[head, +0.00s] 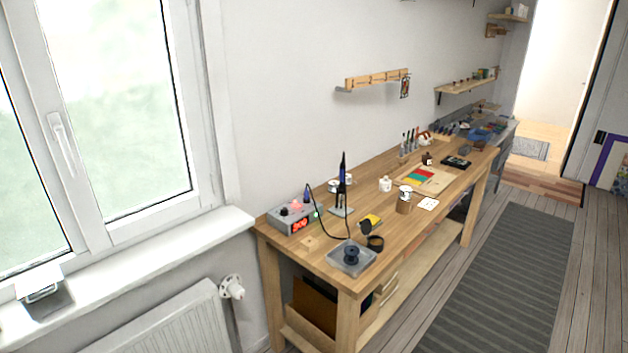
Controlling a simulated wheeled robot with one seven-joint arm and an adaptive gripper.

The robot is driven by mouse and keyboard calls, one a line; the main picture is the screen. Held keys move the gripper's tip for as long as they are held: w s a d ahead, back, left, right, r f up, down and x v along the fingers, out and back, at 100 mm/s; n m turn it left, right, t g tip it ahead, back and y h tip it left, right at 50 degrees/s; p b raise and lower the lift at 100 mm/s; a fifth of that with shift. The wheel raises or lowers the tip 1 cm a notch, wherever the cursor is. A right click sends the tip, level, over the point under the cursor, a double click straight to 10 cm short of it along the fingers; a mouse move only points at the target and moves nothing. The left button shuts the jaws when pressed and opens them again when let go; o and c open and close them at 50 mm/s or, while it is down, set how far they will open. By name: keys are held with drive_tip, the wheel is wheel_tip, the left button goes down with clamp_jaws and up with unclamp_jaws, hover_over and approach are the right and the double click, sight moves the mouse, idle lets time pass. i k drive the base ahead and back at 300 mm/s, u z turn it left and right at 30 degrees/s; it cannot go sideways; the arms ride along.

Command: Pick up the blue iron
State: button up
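The blue iron (342,175) looks like a soldering iron with a dark blue grip and a black tip end. It stands upright in a small stand (341,211) near the front end of the wooden workbench (321,262). A thin black cable loops down beside it on the left. My gripper is not in view.
A clear tray with a dark blue spool (351,255) lies at the bench's near corner. White pots (385,184), a yellow sponge-like piece (372,220) and several tools crowd the top. A window and radiator (165,325) are left. A dark rug (510,275) covers open floor at right.

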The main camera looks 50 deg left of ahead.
sight(340, 187)
drive_tip(key=u, duration=1.35)
